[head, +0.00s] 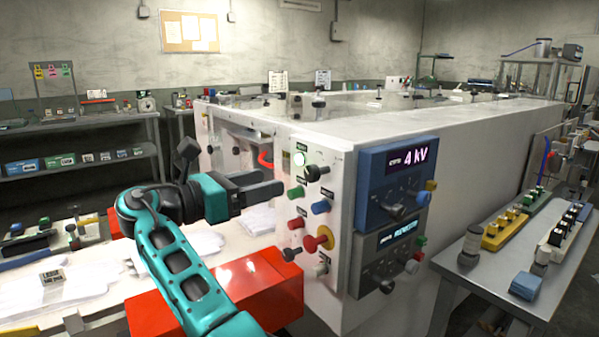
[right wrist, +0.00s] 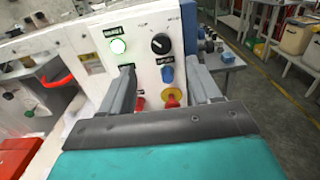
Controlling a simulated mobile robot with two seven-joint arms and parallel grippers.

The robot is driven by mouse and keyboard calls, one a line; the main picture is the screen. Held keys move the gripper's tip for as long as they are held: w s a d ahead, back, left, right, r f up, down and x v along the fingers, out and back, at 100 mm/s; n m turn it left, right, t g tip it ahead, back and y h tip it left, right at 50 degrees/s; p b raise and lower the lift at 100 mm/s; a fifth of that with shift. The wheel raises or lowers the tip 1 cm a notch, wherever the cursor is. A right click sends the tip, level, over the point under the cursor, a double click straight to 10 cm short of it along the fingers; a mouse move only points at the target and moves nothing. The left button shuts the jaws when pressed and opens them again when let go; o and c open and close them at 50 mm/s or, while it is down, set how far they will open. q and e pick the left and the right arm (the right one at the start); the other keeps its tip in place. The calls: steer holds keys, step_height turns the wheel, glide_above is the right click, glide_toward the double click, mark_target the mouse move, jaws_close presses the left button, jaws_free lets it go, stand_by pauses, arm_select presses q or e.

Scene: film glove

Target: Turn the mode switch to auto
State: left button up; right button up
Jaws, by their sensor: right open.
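A white machine cabinet carries a control panel. A black rotary knob (head: 317,172), probably the mode switch, sits at the panel's upper right beside a lit green lamp (head: 299,158). In the right wrist view the knob (right wrist: 160,43) shows a white mark on its face; its label is too small to read. My right gripper (head: 277,184) is open and empty, left of the panel and slightly below the knob. In the right wrist view its fingers are spread apart, with the knob ahead and above, between their lines, and untouched. My left gripper is out of view.
Below the knob are a blue button (head: 320,207), a red button (head: 296,222), a yellow-and-red stop button (head: 320,240) and more black and grey knobs. A red box (head: 262,280) stands under my arm. Two display units, the upper blue (head: 375,200), adjoin the panel.

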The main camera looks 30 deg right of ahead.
mark_target(308, 172)
steer(key=d, duration=1)
steer(key=shift+w+d+f, duration=0.1)
steer(key=shift+w+d, duration=0.25)
steer(key=shift+d, duration=0.5)
steer(key=c, duration=1)
